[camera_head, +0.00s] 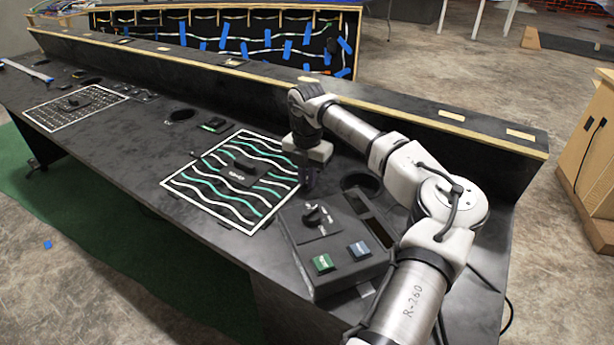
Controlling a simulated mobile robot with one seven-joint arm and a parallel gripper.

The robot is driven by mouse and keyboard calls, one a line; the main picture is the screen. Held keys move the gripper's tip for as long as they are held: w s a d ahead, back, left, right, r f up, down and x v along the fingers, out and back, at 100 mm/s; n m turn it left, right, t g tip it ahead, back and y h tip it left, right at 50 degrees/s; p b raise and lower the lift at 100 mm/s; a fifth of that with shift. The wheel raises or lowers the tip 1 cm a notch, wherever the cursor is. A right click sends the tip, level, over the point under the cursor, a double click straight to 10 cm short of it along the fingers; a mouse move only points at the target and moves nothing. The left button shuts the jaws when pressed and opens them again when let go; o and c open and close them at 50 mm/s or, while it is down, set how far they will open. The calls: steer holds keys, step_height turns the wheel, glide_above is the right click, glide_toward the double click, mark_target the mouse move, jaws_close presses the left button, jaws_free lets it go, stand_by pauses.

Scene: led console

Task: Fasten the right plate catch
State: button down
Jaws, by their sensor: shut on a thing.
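The plate (180,184) with wavy white and green lines and a white border lies on the dark console top, with a small black block (238,174) at its middle. My gripper (307,184) points down at the plate's right edge, just behind the grey control box. It is shut on a small dark part there, which I take to be the right plate catch. The fingers hide most of the catch, so I cannot tell its position. A small dark tab (196,155) shows at the plate's left edge.
The control box (322,240) with a black knob and green and blue buttons stands close in front of my gripper. A round dark hole (360,183) is to the right. A raised ledge (400,118) runs behind. Another plate (75,106) lies far left.

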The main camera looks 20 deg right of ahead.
steer(key=n+p, duration=0.1)
steer(key=n, duration=0.3)
steer(key=shift+r+n, duration=0.1)
steer(key=shift+n, duration=0.2)
steer(key=n, duration=0.4)
steer(key=shift+n+p, duration=0.3)
steer(key=shift+p, duration=0.05)
steer(key=n, duration=0.4)
steer(key=shift+w+p, duration=0.1)
steer(key=shift+p, duration=0.3)
steer(key=shift+n+p, duration=0.3)
steer(key=shift+n, duration=1.7)
steer(key=c, duration=1.5)
jaws_free()
steer(key=shift+o, duration=0.2)
step_height(320, 180, up, 14)
steer(key=b, duration=0.1)
